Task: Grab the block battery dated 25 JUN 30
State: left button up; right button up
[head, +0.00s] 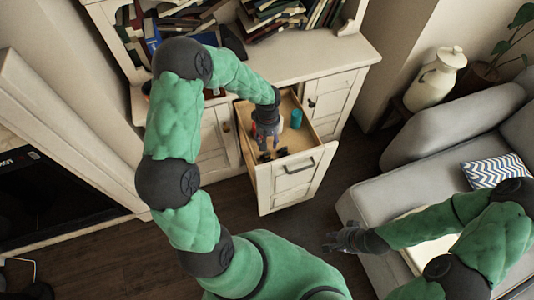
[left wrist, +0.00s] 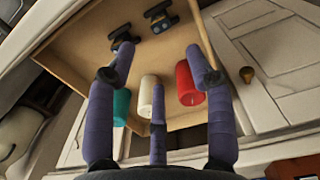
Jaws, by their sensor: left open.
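My left gripper (head: 264,138) is over the open drawer (head: 263,182) of the white cabinet. In the left wrist view its purple fingers (left wrist: 157,82) are spread, with nothing gripped between them. Two small dark objects with brownish-gold parts, one (left wrist: 123,41) and another (left wrist: 161,17), lie in the drawer beyond the fingertips. I cannot tell if either is the block battery, and no date is readable. My right gripper (head: 343,239) is empty-looking near the sofa; its finger opening is too small to judge.
A teal cylinder (left wrist: 121,107), a cream cylinder (left wrist: 147,92) and a red cylinder (left wrist: 188,84) are in the drawer close to my left fingers. Drawer walls surround them. Books (head: 270,15) fill the shelf above. A grey sofa (head: 395,190) stands at the right.

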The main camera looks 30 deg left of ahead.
pick_arm(q)
jog(key=b, duration=0.1)
send_over(267, 153)
notch_tip(267, 153, down, 4)
jog(key=shift+w+f, duration=0.1)
jog(key=shift+w, duration=0.05)
jog(key=shift+s+f+b, duration=0.2)
jog(key=shift+f+b, duration=1.05)
jog(key=shift+f, duration=1.35)
jog(key=shift+r, duration=0.1)
grip_shut()
